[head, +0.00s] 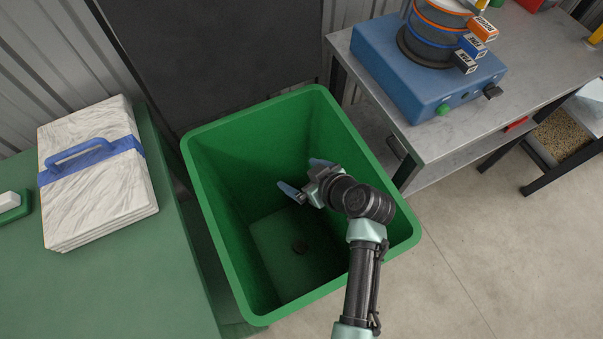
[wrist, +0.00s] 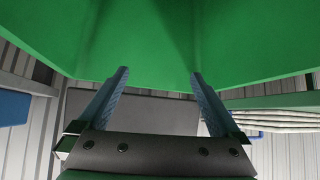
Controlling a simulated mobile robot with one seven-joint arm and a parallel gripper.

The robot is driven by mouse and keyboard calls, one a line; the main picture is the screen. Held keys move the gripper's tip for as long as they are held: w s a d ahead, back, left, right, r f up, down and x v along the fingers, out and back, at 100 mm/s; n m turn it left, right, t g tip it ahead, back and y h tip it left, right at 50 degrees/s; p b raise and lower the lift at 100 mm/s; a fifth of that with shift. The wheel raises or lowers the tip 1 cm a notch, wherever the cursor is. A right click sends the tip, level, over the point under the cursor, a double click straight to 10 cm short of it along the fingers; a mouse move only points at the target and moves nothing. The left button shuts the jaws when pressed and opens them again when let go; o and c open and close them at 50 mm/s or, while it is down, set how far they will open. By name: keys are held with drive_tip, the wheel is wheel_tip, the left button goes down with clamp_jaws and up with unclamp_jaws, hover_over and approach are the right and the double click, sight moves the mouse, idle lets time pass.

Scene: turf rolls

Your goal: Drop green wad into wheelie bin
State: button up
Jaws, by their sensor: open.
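The green wheelie bin (head: 212,215) stands open in the middle of the head view, and its green wall (wrist: 160,40) fills the top of the wrist view. My gripper (head: 299,174) is over the bin's opening, inside its rim as seen from above. The two blue fingers are spread apart with nothing between them, as the wrist view (wrist: 159,74) also shows. No clearly green wad shows elsewhere.
A green table (head: 120,275) on the left holds a stack of white marbled slabs (head: 110,205) with a blue strap. A grey bench (head: 545,55) on the right carries a blue machine (head: 400,75). A dark panel (head: 230,60) stands behind the bin. Floor is clear at lower right.

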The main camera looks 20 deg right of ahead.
drive_tip(key=v, duration=0.9)
